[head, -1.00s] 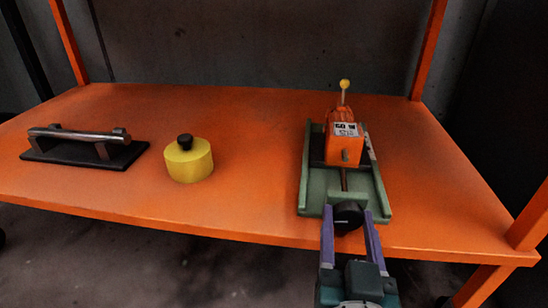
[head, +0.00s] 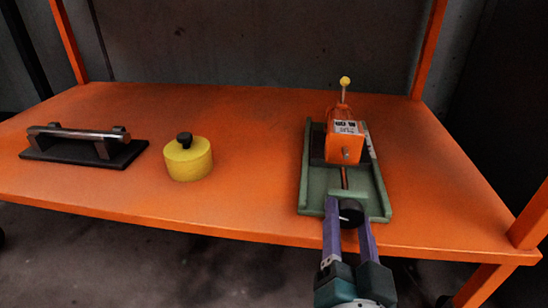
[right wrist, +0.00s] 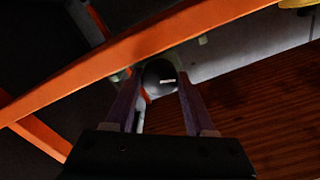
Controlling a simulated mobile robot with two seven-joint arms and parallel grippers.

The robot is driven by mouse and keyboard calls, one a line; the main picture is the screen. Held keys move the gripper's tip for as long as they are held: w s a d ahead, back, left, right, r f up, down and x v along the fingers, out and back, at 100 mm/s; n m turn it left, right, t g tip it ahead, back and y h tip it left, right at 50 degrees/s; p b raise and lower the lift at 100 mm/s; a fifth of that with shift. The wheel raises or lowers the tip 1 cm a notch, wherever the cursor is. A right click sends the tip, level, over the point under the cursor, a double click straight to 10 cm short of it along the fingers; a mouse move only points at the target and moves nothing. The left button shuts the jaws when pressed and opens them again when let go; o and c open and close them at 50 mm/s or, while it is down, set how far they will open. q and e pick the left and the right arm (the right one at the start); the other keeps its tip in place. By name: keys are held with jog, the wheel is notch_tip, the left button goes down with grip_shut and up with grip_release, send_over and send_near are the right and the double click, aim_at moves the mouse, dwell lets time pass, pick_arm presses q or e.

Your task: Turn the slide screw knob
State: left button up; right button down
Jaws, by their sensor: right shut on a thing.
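The black slide screw knob (head: 351,214) is at the front end of a green slide base (head: 318,185) near the table's front edge. It has a white mark on its face, and a thin screw runs back from it to an orange block (head: 344,148) with a yellow-tipped lever. My right gripper (head: 350,213) is shut on the knob, one purple finger on each side. In the right wrist view the knob (right wrist: 160,76) sits between the fingertips, its white mark nearly level. My left gripper is in neither view.
A yellow cylinder (head: 188,161) with a black top knob stands mid-table. A black plate with a metal handle (head: 80,134) lies at the left. Orange posts rise at the table's corners. The table between the cylinder and the slide base is clear.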

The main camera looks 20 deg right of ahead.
jog(key=shift+m, duration=0.9)
jog(key=shift+c, duration=1.2)
grip_release()
